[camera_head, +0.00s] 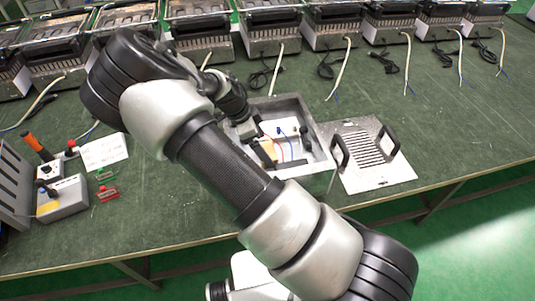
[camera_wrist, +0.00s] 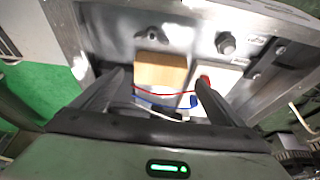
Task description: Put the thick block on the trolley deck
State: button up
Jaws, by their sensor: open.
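A tan block (camera_wrist: 160,70), the only block I can pick out, sits inside the open grey metal box (camera_head: 318,150), against its inner wall. I cannot judge its thickness. In the head view the block (camera_head: 269,150) is partly covered by my gripper. My gripper (camera_wrist: 161,78) is open, its two dark fingers reaching into the box on either side of the block's near part. Red, white and blue wires cross between the fingers in front of the block. Contact with the block cannot be made out. I cannot identify a trolley deck in either view.
A white terminal unit (camera_head: 284,128) with wires is in the box. A slotted metal panel with two black handles (camera_head: 367,155) lies right of it. Metal heater units (camera_head: 270,30) line the back. A grey tester (camera_head: 62,197) stands left. Bench room is free at far right.

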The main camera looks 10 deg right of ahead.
jog(key=x, duration=0.2)
jog(key=shift+d+f, duration=0.2)
jog(key=shift+f, duration=0.15)
jog(key=shift+c, duration=0.4)
jog(key=c, duration=1.2)
jog(key=shift+r, duration=0.15)
